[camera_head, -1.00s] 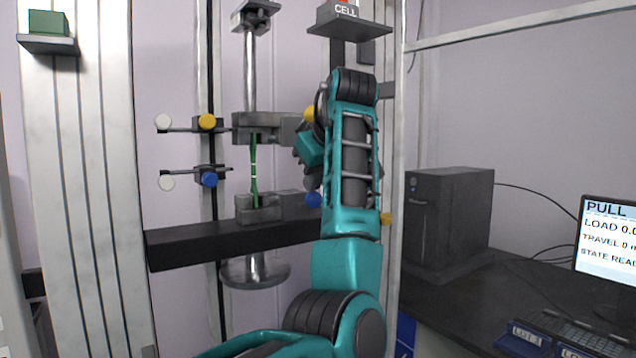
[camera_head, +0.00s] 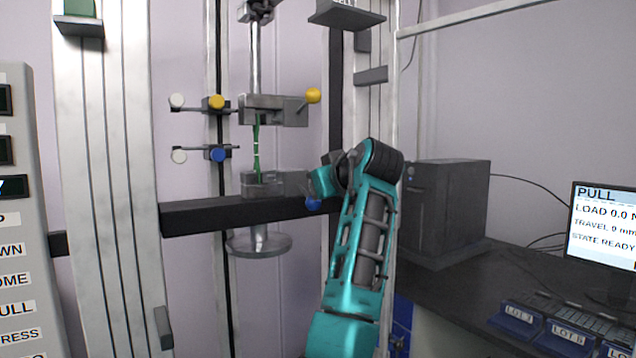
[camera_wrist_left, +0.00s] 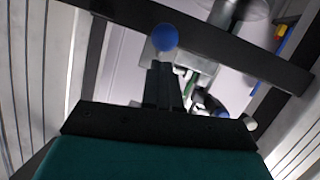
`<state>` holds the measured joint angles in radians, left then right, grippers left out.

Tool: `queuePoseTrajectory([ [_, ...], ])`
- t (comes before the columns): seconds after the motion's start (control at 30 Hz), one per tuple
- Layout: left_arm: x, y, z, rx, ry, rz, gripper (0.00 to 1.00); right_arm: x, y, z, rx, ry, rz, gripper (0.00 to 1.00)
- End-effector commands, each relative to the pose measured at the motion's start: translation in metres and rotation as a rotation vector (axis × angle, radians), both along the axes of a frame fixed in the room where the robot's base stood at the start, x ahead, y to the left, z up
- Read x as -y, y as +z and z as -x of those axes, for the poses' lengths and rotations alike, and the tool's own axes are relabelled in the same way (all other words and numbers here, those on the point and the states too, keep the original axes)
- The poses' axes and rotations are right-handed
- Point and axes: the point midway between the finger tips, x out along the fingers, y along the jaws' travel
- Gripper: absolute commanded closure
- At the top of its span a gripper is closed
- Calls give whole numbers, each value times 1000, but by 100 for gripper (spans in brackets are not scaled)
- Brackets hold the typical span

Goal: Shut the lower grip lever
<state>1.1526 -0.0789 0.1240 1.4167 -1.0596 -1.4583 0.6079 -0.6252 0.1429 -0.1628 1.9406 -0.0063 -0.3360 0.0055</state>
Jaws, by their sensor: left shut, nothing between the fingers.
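The lower grip (camera_head: 262,186) is a grey clamp on the black crossbeam, holding the bottom of a green strip (camera_head: 256,150). Its lever ends in a blue ball knob (camera_head: 313,204), at the grip's right in the head view. My left gripper (camera_wrist_left: 163,88) is shut and empty, its fingertips close to the blue knob (camera_wrist_left: 165,38) in the wrist view. I cannot tell whether they touch it. In the head view my left wrist stands just right of the knob and hides part of the lever and the fingers. My right gripper is in neither view.
The upper grip (camera_head: 275,109) with its yellow knob (camera_head: 313,95) is above. Small arms with white ends and yellow and blue knobs stand left of the strip. The black crossbeam (camera_head: 200,217) runs below. A dark computer case (camera_head: 455,205) stands on the right bench.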

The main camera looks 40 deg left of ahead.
Motion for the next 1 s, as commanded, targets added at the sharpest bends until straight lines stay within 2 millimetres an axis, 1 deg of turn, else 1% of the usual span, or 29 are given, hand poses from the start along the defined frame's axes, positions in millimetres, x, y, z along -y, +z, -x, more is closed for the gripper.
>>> queuePoseTrajectory([
  [0.03,0,-11,1,13,2,-35,100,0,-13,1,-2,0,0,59],
  [0.1,0,-16,1,31,1,-79,100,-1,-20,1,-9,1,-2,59],
  [0.2,0,-20,1,53,1,-131,100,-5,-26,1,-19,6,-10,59],
  [0.4,0,-25,1,84,0,-200,100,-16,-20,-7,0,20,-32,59],
  [0.63,0,-27,0,96,0,-230,100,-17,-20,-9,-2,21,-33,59],
  [1.0,0,-27,0,96,1,-231,100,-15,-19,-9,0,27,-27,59],
])
